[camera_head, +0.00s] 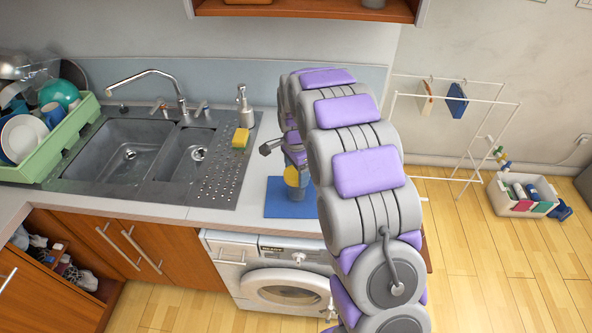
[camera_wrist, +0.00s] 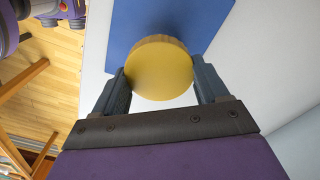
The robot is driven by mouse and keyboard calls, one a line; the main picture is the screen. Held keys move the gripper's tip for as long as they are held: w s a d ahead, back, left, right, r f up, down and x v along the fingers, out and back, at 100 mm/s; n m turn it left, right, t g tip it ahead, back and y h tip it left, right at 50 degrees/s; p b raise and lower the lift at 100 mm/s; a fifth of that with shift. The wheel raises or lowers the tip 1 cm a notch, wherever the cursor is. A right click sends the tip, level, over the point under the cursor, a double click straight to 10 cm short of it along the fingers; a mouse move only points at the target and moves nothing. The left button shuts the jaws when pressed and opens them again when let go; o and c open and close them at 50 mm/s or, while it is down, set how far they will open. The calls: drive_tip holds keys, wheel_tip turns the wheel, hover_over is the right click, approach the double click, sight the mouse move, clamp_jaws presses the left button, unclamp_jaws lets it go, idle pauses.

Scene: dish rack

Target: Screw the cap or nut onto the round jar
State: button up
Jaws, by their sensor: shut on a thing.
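A round yellow cap (camera_wrist: 159,70) with a wood-coloured rim sits between the two dark fingers of my gripper (camera_wrist: 161,80) in the wrist view. The fingers are shut on it from both sides. In the head view the yellow cap (camera_head: 292,176) is at the top of a grey-blue round jar (camera_head: 298,192), below my gripper (camera_head: 296,166). The jar stands upright on a blue mat (camera_head: 277,205), which also shows in the wrist view (camera_wrist: 205,22). My arm hides part of the jar and mat. I cannot tell whether the cap is threaded on the jar.
The mat lies on a pale counter (camera_head: 228,216) above a washing machine (camera_head: 270,270). To the left are a double sink (camera_head: 140,187), a yellow sponge (camera_head: 240,138), a soap dispenser (camera_head: 243,108) and a green dish rack (camera_head: 52,143). A wall shelf (camera_head: 310,12) hangs above.

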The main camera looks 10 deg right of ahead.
drive_tip(key=shift+a+f, duration=0.2)
drive_tip(key=shift+f, duration=0.15)
drive_tip(key=shift+d, duration=0.15)
idle(0.3)
drive_tip(key=shift+d+r, duration=0.25)
drive_tip(key=shift+r, duration=0.1)
drive_tip(key=shift+p, duration=0.45)
drive_tip(key=shift+f, duration=1.15)
idle(0.8)
drive_tip(key=m+p, duration=0.1)
drive_tip(key=m, duration=0.2)
drive_tip(key=shift+r, duration=0.15)
drive_tip(key=shift+m+p, duration=0.35)
drive_tip(key=shift+m, duration=0.45)
